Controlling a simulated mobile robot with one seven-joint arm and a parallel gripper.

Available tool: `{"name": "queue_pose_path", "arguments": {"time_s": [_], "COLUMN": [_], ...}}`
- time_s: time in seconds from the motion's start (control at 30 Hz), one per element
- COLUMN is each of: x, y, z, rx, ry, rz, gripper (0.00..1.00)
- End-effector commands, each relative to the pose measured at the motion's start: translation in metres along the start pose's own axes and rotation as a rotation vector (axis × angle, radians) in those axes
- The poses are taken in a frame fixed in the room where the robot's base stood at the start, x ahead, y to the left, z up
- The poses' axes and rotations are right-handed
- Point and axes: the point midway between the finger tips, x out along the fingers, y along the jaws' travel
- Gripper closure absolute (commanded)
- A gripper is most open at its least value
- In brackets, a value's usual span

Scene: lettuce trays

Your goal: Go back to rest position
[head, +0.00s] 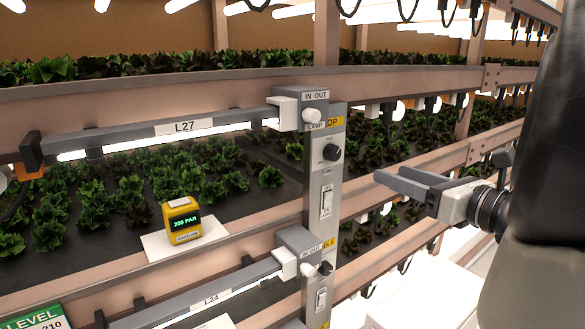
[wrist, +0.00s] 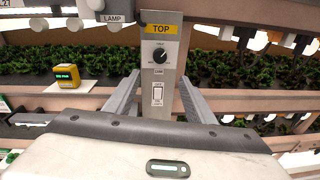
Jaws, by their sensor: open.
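My gripper (head: 405,182) is at the right of the head view, in front of the lettuce rack. Its fingers are apart and nothing is between them. In the wrist view the two fingers of my gripper (wrist: 158,95) stand left and right of the grey control panel (wrist: 158,60), apart from each other. The panel has a yellow TOP label, a black knob (wrist: 160,53) and a white switch (wrist: 157,95). In the head view the panel (head: 324,180) stands to the left of my fingertips, with a visible gap.
A yellow meter (head: 181,220) reading 200 PAR stands on a white card (head: 160,246) on the left shelf. Lamp bars labelled L27 (head: 178,126) and L24 (head: 210,300) run left of the panel. Rack rails and lettuce rows fill the background. A green LEVEL sign (head: 40,318) is at lower left.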

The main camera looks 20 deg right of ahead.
Motion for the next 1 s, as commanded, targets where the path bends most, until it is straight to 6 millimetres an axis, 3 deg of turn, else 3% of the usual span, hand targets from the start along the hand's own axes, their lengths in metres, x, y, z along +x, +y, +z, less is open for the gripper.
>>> {"name": "queue_pose_path", "arguments": {"time_s": [0.13,0.23,0.37,0.4,0.47,0.6,0.7,0.83,1.0], "x": [0.006,0.022,0.048,0.053,0.055,0.044,0.023,-0.011,-0.046], "y": [0.008,0.038,0.112,0.138,0.174,0.244,0.281,0.294,0.275], "z": [-0.003,-0.014,-0.045,-0.058,-0.076,-0.116,-0.14,-0.156,-0.157], "rx": [-0.019,-0.088,-0.291,-0.374,-0.506,-0.836,-1.131,-1.547,-2.072], "ry": [0.017,0.074,0.2,0.241,0.291,0.364,0.381,0.371,0.377], "rz": [0.024,0.107,0.328,0.413,0.539,0.829,1.04,1.238,1.37], "gripper": [0.5,0.5,0.5,0.5,0.5,0.5,0.5,0.5,0.5]}}
